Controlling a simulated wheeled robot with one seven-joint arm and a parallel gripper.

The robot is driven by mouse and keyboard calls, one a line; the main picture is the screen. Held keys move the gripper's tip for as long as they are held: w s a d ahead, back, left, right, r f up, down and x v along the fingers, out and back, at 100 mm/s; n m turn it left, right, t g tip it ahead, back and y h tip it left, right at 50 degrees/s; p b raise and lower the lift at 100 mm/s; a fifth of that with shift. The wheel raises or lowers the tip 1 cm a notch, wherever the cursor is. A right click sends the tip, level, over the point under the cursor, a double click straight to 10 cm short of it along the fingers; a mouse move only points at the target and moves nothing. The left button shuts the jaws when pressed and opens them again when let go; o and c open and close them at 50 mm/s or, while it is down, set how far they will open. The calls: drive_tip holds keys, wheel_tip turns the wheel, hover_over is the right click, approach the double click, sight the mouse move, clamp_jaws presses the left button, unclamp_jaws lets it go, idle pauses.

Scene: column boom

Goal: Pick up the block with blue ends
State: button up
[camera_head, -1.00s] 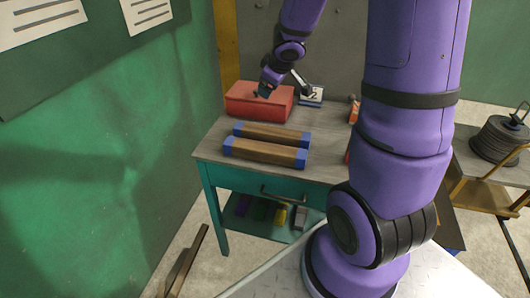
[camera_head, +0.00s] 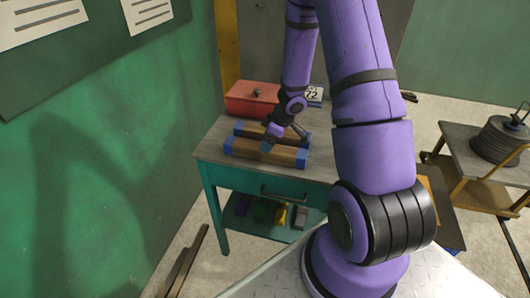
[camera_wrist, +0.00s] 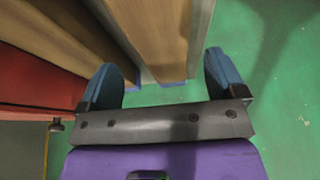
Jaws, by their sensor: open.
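Two long wooden blocks with blue ends lie side by side on the table, the front block (camera_head: 255,152) and the back block (camera_head: 255,130). My gripper (camera_head: 284,141) is over them, toward their right part, and hides some of their tops. In the wrist view, my gripper (camera_wrist: 168,86) is open, with a blue finger on each side and nothing held. The front block (camera_wrist: 172,40) shows between and beyond the fingers. The back block (camera_wrist: 75,32) passes beyond the left finger. I cannot tell the gripper's exact height above them.
A red box (camera_head: 250,100) stands behind the blocks, and also shows at left in the wrist view (camera_wrist: 35,80). A numbered card (camera_head: 314,94) is beside it. The table (camera_head: 215,146) stands near a green wall (camera_head: 110,160). A cart with a dark coil (camera_head: 497,140) is at right.

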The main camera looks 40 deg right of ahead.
drive_tip(key=shift+x, duration=3.05)
drive_tip(key=shift+s, duration=0.2)
drive_tip(key=c, duration=1.3)
